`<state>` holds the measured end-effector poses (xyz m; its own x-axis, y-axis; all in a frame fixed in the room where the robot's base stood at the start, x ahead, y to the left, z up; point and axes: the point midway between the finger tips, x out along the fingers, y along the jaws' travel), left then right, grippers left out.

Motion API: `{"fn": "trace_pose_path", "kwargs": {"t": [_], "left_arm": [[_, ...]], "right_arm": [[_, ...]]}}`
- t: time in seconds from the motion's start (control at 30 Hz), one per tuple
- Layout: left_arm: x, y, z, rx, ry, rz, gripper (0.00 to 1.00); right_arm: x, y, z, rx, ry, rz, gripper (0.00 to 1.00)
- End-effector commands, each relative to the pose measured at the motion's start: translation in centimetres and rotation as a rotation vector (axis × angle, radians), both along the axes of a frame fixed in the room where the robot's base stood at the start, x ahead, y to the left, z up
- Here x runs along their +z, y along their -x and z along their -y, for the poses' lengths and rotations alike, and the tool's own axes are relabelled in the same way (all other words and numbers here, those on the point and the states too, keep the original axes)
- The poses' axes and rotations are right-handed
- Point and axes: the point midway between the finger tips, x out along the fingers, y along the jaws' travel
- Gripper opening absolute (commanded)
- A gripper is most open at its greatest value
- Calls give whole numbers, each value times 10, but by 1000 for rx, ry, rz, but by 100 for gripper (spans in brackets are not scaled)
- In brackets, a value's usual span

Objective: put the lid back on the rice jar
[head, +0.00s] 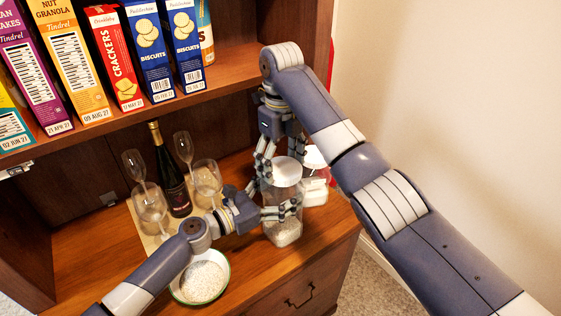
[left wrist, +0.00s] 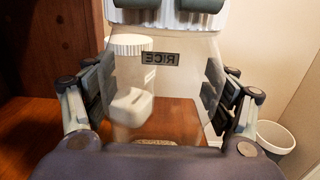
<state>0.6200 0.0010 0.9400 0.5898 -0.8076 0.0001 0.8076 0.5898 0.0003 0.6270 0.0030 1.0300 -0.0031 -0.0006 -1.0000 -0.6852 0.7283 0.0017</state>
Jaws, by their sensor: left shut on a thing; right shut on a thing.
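The clear rice jar (head: 283,234) stands upright on the counter near its right edge, with white rice at the bottom. Its label (left wrist: 161,58) reads RICE mirrored in the left wrist view. My left gripper (head: 282,211) is shut around the jar's body. The white lid (head: 288,170) is at the jar's mouth and looks level; its ribbed rim also shows in the left wrist view (left wrist: 250,14). I cannot tell if it is fully seated. My right gripper (head: 267,172) is shut on the lid, its dark fingertips at the top of the left wrist view.
A second white-lidded jar (head: 314,190) stands just behind, to the right. A bowl of rice (head: 203,278) is at the front left. Several glasses (head: 150,207) and a dark bottle (head: 175,185) stand on a board. Cereal and biscuit boxes (head: 152,55) line the shelf above.

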Motion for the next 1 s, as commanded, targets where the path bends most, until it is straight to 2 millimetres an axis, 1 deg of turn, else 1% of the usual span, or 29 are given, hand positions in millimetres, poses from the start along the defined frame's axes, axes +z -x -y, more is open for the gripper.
{"fn": "trace_pose_path", "kwargs": {"t": [0.27,0.3,0.33,0.37,0.67,0.7,0.77,0.87,0.97,1.0], "left_arm": [[-3,1,0,-2,-2,-4,11],[-3,1,0,-2,-2,-4,11],[-3,1,0,-2,-2,-4,11],[-3,1,0,-2,-2,-4,11],[-2,1,0,-2,-1,-5,11],[-2,1,0,-2,-1,-5,11],[-2,1,0,-2,-1,-5,11],[-2,1,0,-2,-1,-5,11],[-2,1,0,-2,-1,-4,11],[-2,1,0,-2,-1,-4,11]], "right_arm": [[1,-1,1,-4,0,4,60],[1,-1,1,-3,0,4,81],[1,-1,1,-3,0,4,88],[1,-1,1,-3,0,4,92],[0,0,0,-1,0,1,92],[0,0,0,-1,0,1,89],[0,0,0,5,0,1,89],[2,-1,0,50,-1,4,89],[5,-1,-1,154,1,9,89],[7,-1,-2,214,0,10,89]]}}
